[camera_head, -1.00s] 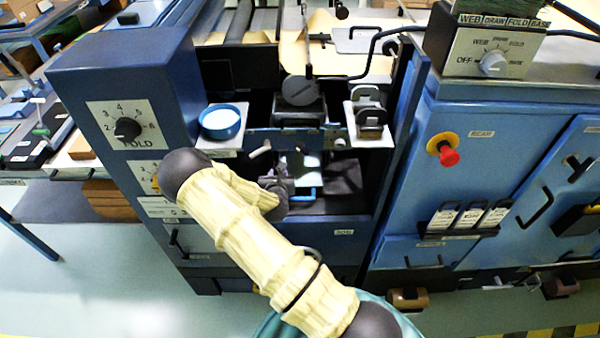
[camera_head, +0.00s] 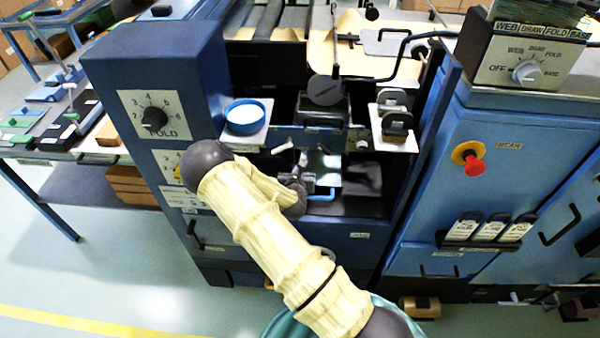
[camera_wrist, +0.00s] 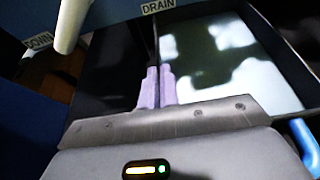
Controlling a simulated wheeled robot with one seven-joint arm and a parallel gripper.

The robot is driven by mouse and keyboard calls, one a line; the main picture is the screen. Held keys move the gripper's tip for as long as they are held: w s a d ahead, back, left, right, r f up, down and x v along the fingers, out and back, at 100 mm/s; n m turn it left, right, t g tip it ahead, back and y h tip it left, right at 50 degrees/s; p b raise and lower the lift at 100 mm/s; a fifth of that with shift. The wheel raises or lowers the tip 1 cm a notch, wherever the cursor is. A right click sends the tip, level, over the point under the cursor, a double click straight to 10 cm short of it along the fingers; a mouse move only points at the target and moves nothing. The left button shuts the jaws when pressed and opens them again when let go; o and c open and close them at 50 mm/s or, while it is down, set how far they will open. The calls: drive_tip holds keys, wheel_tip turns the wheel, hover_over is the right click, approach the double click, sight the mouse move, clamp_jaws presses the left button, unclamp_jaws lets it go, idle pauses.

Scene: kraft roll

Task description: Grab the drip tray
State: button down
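The drip tray (camera_head: 328,165) is a shallow tray with a pale, shiny inside, a dark rim and a blue handle at its front. It sits in the open bay of the blue machine. In the wrist view the tray (camera_wrist: 228,62) fills the right half, with its blue handle (camera_wrist: 304,145) at lower right. My gripper (camera_head: 308,182) is at the tray's left side. In the wrist view its two mauve fingers (camera_wrist: 157,88) are close together, with the tray's thin left wall running between them. The fingertips' contact with the wall is small and dark.
A white-tipped lever (camera_wrist: 72,22) stands close by at upper left in the wrist view, beside a "DRAIN" label. A blue round dish (camera_head: 246,117) and dark rollers (camera_head: 395,120) sit on ledges above the bay. Machine walls bound the bay on both sides.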

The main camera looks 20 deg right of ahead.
drive_tip(key=shift+r, duration=1.5)
drive_tip(key=shift+s+r, duration=0.1)
drive_tip(key=s+a, duration=0.2)
drive_tip(key=s, duration=0.2)
drive_tip(key=s+a, duration=0.2)
drive_tip(key=s, duration=0.3)
drive_tip(key=s+a+b, duration=0.1)
drive_tip(key=s+a, duration=0.1)
drive_tip(key=s, duration=0.3)
drive_tip(key=shift+s+a+p, duration=0.25)
drive_tip(key=shift+s+p, duration=0.35)
drive_tip(key=shift+s+a+p, duration=0.2)
drive_tip(key=shift+s+p, duration=0.4)
